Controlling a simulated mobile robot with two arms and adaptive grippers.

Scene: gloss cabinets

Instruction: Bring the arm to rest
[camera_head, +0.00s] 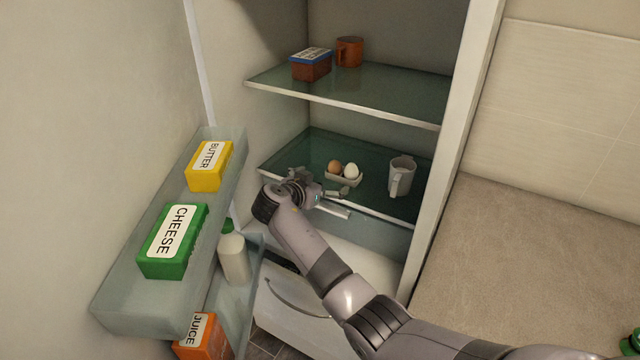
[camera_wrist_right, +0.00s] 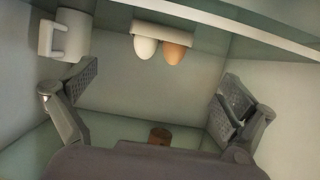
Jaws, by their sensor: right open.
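My right arm reaches into the open fridge from the lower right in the head view. Its gripper (camera_head: 335,200) is at the front edge of the lower glass shelf (camera_head: 300,150), in front of the eggs. In the right wrist view the fingers (camera_wrist_right: 160,92) are spread wide with nothing between them. A brown egg (camera_head: 334,167) and a white egg (camera_head: 351,171) sit in a small holder (camera_head: 345,181) on that shelf. They also show upside down in the wrist view. My left gripper is not in view.
A white mug (camera_head: 401,177) stands right of the eggs. The upper shelf (camera_head: 380,97) holds a blue-topped box (camera_head: 311,65) and an orange mug (camera_head: 350,51). Door racks hold butter (camera_head: 209,166), cheese (camera_head: 172,241), a bottle (camera_head: 233,258) and juice (camera_head: 201,337). The counter (camera_head: 530,260) at right is mostly clear.

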